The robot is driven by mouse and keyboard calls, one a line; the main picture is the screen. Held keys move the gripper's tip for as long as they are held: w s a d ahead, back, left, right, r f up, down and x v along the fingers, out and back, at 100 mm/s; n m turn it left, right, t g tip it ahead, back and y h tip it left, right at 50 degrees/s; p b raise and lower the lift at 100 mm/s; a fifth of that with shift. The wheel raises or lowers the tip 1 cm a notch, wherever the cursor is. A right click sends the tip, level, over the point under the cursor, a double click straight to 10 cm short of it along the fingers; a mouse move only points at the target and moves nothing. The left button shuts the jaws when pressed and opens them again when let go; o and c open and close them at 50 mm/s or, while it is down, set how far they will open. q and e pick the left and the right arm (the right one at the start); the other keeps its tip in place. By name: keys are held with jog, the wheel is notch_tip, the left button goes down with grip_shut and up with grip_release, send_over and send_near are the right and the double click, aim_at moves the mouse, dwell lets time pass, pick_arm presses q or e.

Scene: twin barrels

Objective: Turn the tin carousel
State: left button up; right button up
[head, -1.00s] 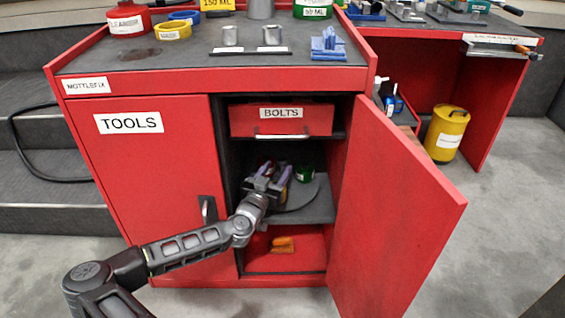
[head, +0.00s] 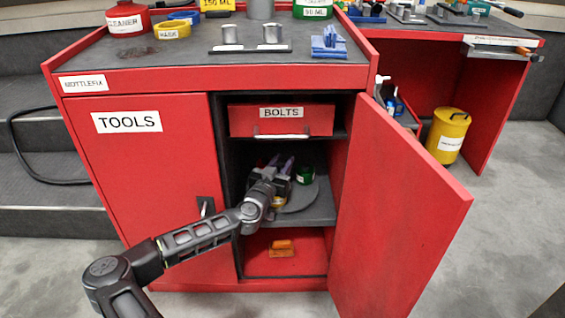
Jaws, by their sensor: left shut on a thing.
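The tin carousel (head: 300,200) is a dark grey round plate on the middle shelf of the open cabinet. A green tin (head: 306,175) stands on it, to the right of my gripper. A yellow tin (head: 280,201) shows partly, just below the gripper. The back and left of the carousel are hidden. My right gripper is not in view.
The red cabinet door (head: 405,210) stands open on the right. The BOLTS drawer (head: 281,120) is close above the carousel. An orange object (head: 282,248) lies on the lower shelf. The TOOLS door (head: 135,180) is shut on the left.

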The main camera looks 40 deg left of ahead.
pick_arm(q)
grip_shut()
dwell(0.9)
